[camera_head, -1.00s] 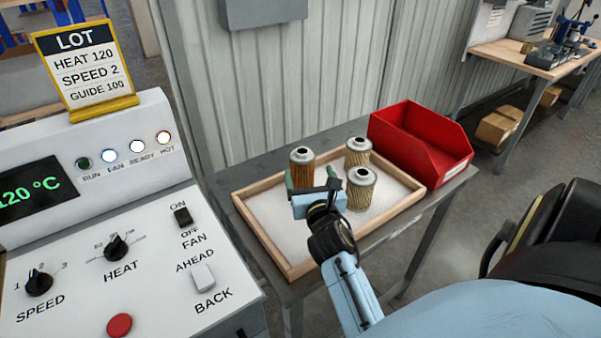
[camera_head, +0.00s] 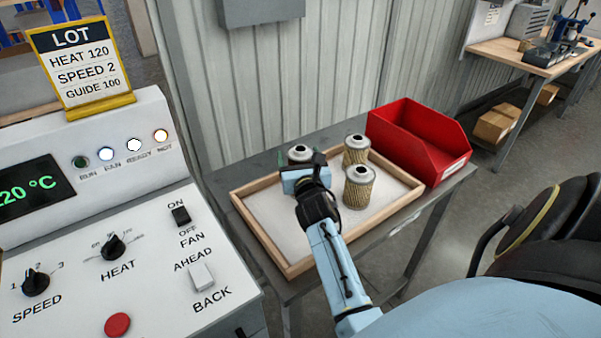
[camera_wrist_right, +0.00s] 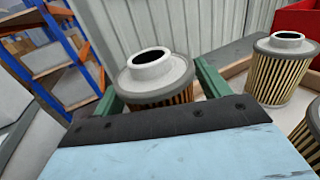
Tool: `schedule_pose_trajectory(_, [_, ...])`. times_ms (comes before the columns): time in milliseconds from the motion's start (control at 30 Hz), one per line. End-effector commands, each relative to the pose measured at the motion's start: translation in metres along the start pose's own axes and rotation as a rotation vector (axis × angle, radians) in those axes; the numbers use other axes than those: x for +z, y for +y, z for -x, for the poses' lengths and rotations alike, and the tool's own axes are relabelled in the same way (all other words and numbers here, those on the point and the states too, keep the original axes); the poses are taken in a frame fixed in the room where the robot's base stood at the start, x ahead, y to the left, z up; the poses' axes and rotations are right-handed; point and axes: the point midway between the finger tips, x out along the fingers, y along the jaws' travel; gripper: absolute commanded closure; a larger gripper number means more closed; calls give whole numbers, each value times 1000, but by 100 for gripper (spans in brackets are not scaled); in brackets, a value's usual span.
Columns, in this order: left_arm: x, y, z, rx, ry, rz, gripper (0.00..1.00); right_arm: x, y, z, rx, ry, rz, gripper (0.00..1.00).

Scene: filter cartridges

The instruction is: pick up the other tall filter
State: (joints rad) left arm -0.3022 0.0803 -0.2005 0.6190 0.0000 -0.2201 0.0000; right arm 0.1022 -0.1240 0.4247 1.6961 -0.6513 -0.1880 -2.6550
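Three pleated filters with grey end caps stand upright in the tray (camera_head: 262,239). The left filter (camera_head: 299,152) is partly hidden behind my right gripper (camera_head: 300,163). The back filter (camera_head: 356,151) and the front filter (camera_head: 359,188) have pale yellow pleats and stand to its right. In the right wrist view, the left filter (camera_wrist_right: 155,73) stands between the green fingers of my right gripper (camera_wrist_right: 158,88), one on each side. The fingers look open, with a narrow gap on the right. Their contact with the lower body is hidden. My left gripper is not in view.
A red bin (camera_head: 425,150) stands behind the tray on the right of the grey table. The control panel (camera_head: 140,230) is to the left. A corrugated wall (camera_head: 270,100) rises behind. The tray's front left area is clear.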

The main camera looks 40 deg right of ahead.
Motion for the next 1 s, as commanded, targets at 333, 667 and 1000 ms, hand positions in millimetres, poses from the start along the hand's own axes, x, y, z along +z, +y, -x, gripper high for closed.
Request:
schedule_pose_trajectory(333, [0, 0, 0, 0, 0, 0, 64, 0, 0, 0, 0, -1, 0, 69])
schedule_pose_trajectory(667, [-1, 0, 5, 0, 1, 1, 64, 13, 0, 0, 1, -4, 2, 70])
schedule_pose_trajectory(1000, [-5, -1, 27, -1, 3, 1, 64, 80, 0, 0, 1, -5, 2, 70])
